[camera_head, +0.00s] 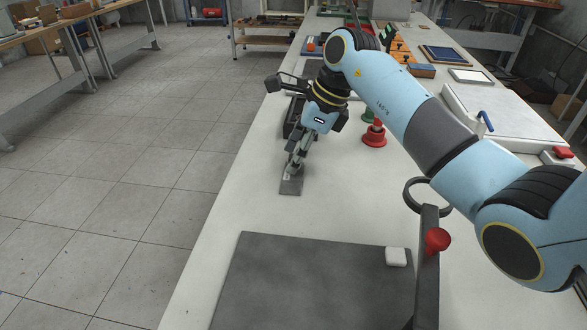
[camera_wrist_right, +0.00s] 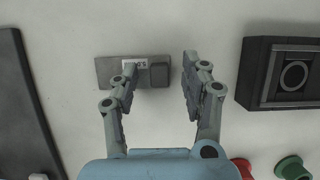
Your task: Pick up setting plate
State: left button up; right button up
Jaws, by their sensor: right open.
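The setting plate (camera_head: 291,186) is a small flat grey plate on the white bench, near its left edge. In the right wrist view the plate (camera_wrist_right: 104,72) carries a white label and a raised dark grey block at its right end. My right gripper (camera_head: 295,167) is over the plate, pointing down. In the wrist view the right gripper (camera_wrist_right: 160,66) is open, one finger over the label side and the other past the block. It holds nothing. Whether the fingers touch the plate cannot be told. My left gripper is not in view.
A black block with a round recess (camera_wrist_right: 293,76) lies right of the plate in the wrist view. Red (camera_head: 375,136) and green knobs stand beside the arm. A dark mat (camera_head: 310,285) with a white piece (camera_head: 396,257) lies at the front, beside a red-knobbed post (camera_head: 437,240).

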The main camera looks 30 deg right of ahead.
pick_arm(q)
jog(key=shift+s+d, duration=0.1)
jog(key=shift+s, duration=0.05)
pick_arm(e)
jog(key=shift+c, duration=0.4)
jog(key=shift+c, duration=1.1)
grip_shut()
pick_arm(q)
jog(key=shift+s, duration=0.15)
pick_arm(e)
jog(key=shift+r, duration=0.2)
